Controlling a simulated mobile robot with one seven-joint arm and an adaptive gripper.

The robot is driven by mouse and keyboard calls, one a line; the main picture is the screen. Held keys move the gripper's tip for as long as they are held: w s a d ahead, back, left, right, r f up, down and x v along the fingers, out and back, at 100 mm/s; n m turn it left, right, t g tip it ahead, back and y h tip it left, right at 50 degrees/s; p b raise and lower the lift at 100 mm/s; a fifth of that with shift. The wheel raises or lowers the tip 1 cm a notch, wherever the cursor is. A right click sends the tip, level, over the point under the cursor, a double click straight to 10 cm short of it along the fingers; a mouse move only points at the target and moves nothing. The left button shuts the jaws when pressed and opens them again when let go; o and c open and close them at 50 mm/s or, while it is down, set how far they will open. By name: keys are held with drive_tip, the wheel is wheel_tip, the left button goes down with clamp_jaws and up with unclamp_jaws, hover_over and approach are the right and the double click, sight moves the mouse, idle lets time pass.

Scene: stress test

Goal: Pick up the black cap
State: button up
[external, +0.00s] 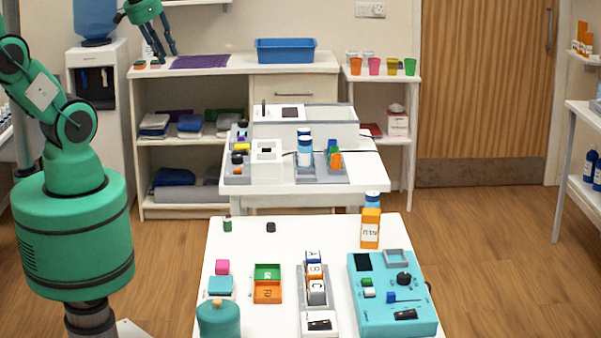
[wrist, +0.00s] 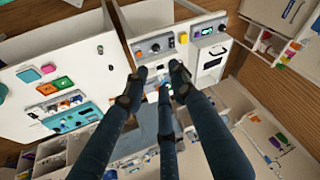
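A small black cap (external: 270,227) stands alone on the white front table (external: 330,233), near its far edge, to the right of a small green bottle (external: 227,223). My gripper (external: 160,56) is at the upper left of the external view, high up and well away from the cap. Its long dark fingers point down, spread apart and empty. In the wrist view the fingers of my gripper (wrist: 157,84) reach up from the bottom edge with nothing held between them. I cannot pick out the cap for certain in the wrist view.
An orange bottle (external: 370,228) stands at the table's far right. A teal device (external: 385,322), a grey rack (external: 304,290), green and orange trays, and pink and teal blocks fill the nearer part. Bare tabletop surrounds the cap. A second cluttered table (external: 362,184) stands behind.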

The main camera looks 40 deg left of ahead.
drive_tip(key=w+d+f+m+g, duration=0.2)
drive_tip(key=w+d+f+m, duration=0.9)
drive_tip(key=d+m, duration=0.35)
drive_tip(key=s+d+f+m, duration=0.1)
drive_tip(key=d+f+m, duration=0.7)
drive_tip(key=f, duration=0.2)
drive_tip(key=s+d+f+m+g, duration=0.1)
drive_tip(key=d+f+m, duration=0.7)
drive_tip(key=f, duration=0.2)
drive_tip(key=shift+f+m, duration=0.35)
drive_tip(key=b, duration=0.2)
hover_over(269, 225)
drive_tip(key=shift+f, duration=4.25)
